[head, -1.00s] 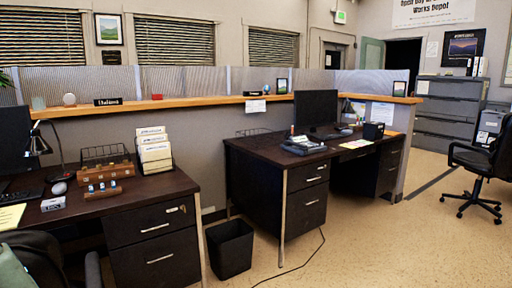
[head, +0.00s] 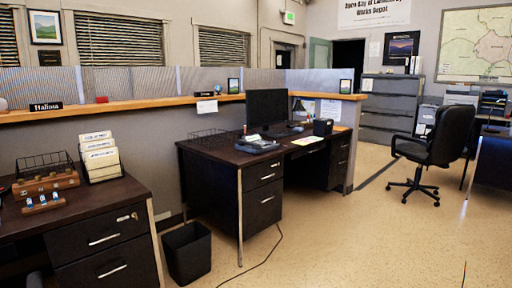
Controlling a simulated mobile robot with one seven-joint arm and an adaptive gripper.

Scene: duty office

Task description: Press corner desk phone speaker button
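A dark desk phone (head: 257,146) lies on the near left part of the dark-topped corner desk (head: 205,153), in front of a black monitor (head: 268,108). The phone is small in this view, and its speaker button cannot be made out. My gripper is not in the head view.
A black waste bin (head: 187,252) stands on the floor between the left desk (head: 100,205) and the corner desk. A cable (head: 262,262) runs across the floor. A black office chair (head: 437,150) stands at right. The floor in front of the corner desk is otherwise open.

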